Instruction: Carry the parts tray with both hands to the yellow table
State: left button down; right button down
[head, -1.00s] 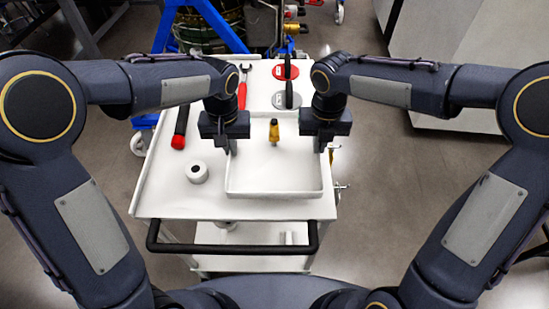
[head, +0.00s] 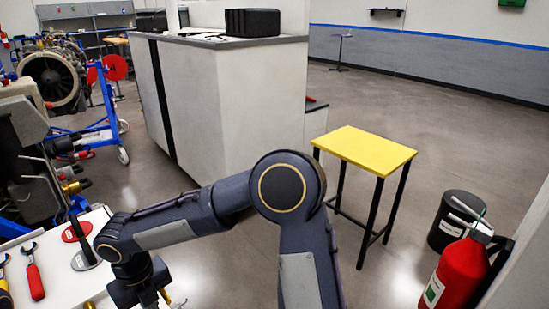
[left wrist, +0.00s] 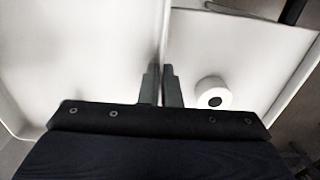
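The white parts tray (left wrist: 80,55) fills the left of the left wrist view, with its side wall running up the middle. My left gripper (left wrist: 160,85) has its fingers close together, one on each side of that wall, shut on it. The yellow table (head: 365,148) stands on the floor right of centre in the head view, its top bare, on black legs. My right gripper (head: 150,302) is at the lower left of the head view, cut off by the frame edge, so its fingers are not clear. The tray is out of sight in the head view.
A white cart top (head: 52,268) with a red wrench (head: 34,280) is at lower left. A white roll (left wrist: 212,94) lies beside the tray. A white cabinet (head: 235,105) stands behind; a black bin (head: 457,220) and red extinguisher (head: 455,272) stand right of the table.

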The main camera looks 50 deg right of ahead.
aim_at(364, 146)
jog(key=k+z, duration=0.2)
jog(key=z, duration=0.7)
jog(key=l+z, duration=0.1)
jog(key=z, duration=0.4)
jog(key=i+z, duration=0.1)
jog(key=z, duration=0.35)
jog(key=i+z, duration=0.1)
jog(key=z, duration=0.4)
jog(key=i+j+u, duration=0.1)
jog(key=i+u, duration=0.25)
jog(key=i, duration=0.2)
jog(key=i+u, duration=0.3)
jog(key=i, duration=0.25)
jog(key=i+l+u, duration=0.35)
jog(key=i, duration=0.2)
jog(key=i+j+z, duration=0.1)
jog(key=i, duration=0.4)
jog(key=i+j+z, duration=0.1)
jog(key=i, duration=0.35)
jog(key=i+j+z, duration=0.15)
jog(key=i, duration=0.35)
jog(key=i+z, duration=0.25)
jog(key=z, duration=0.25)
jog(key=i+z, duration=0.3)
jog(key=z, duration=0.2)
jog(key=i+j+z, duration=0.1)
jog(key=i+z, duration=0.15)
jog(key=z, duration=0.2)
